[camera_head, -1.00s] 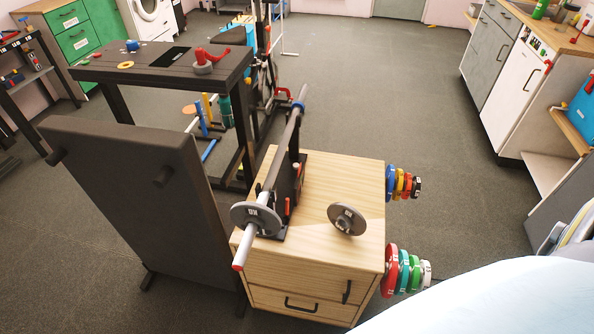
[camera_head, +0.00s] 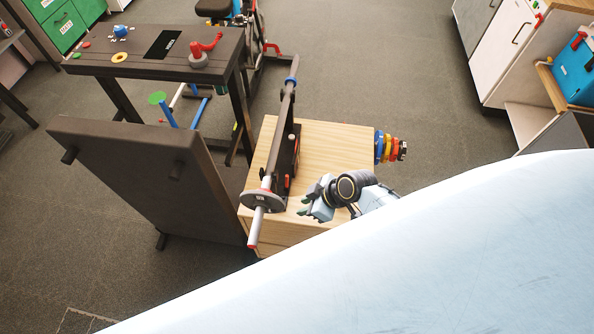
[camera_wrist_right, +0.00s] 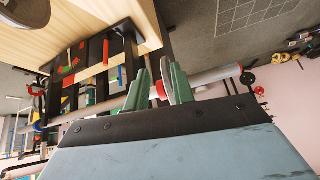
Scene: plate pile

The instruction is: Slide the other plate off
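A barbell (camera_head: 279,135) lies across a black rack on the wooden cabinet. One grey plate (camera_head: 262,201) sits upright around its near end, with the bare red-tipped sleeve (camera_head: 257,228) sticking out in front. My right gripper (camera_head: 306,204) is open, just right of the plate over the cabinet's near edge. In the right wrist view the plate (camera_wrist_right: 167,80) shows nearly edge-on between the open green fingers (camera_wrist_right: 161,72); I cannot tell whether they touch it. The sleeve (camera_wrist_right: 212,76) runs past them to the right. My left gripper is not in view.
The wooden cabinet (camera_head: 340,145) carries several coloured plates (camera_head: 389,148) on its right side. A dark padded board (camera_head: 145,170) leans to the left. A dark table (camera_head: 150,55) stands behind. Floor right of the cabinet is clear.

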